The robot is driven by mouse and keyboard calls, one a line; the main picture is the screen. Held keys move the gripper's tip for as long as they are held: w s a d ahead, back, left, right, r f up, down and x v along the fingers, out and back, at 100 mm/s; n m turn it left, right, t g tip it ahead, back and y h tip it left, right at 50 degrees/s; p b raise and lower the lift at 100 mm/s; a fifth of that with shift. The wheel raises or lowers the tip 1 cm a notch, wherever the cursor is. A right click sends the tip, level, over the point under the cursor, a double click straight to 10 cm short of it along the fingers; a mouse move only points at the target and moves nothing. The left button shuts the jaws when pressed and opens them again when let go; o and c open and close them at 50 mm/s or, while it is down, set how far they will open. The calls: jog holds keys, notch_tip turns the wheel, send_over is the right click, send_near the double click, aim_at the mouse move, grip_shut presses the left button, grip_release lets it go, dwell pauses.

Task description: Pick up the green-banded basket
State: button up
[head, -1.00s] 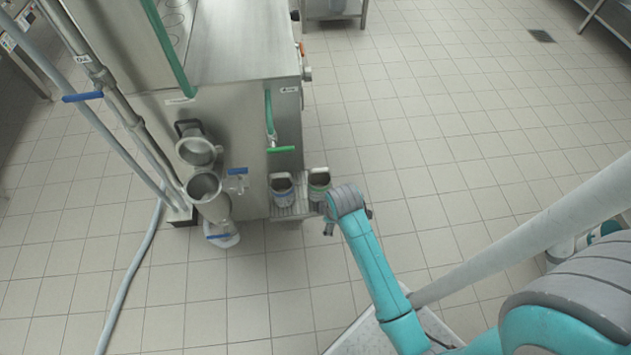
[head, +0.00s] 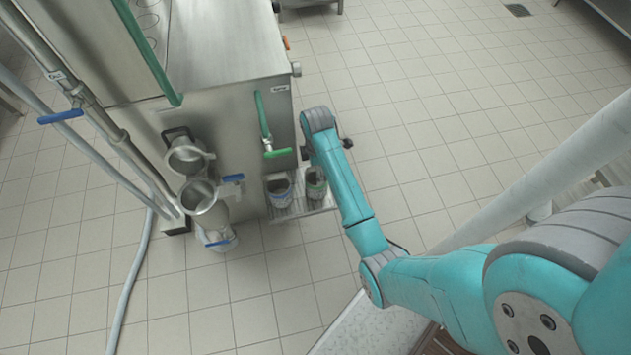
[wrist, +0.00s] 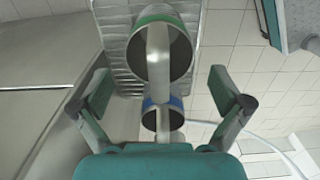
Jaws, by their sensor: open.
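The green-banded basket (head: 316,184) stands on a ribbed metal tray (head: 298,210) at the machine's foot, just right of the blue-banded basket (head: 279,191). In the wrist view, the green-banded basket (wrist: 180,52) is at the top centre, dark inside, with a grey handle across it. The blue-banded basket (wrist: 175,120) shows smaller, below it in the picture. My gripper (wrist: 161,90) is open and empty, its fingers apart on either side of the picture. The green-banded basket lies ahead of the fingers, not between them. In the head view my arm hides most of the gripper.
The steel machine (head: 225,60) rises directly behind the tray. A green-handled tap (head: 277,153) hangs above the baskets. Metal pipe openings (head: 200,193) and a blue valve handle (head: 60,117) are at left.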

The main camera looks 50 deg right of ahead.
aim_at(313, 192)
jog(key=shift+f, duration=3.05)
jog(key=c, duration=1.2)
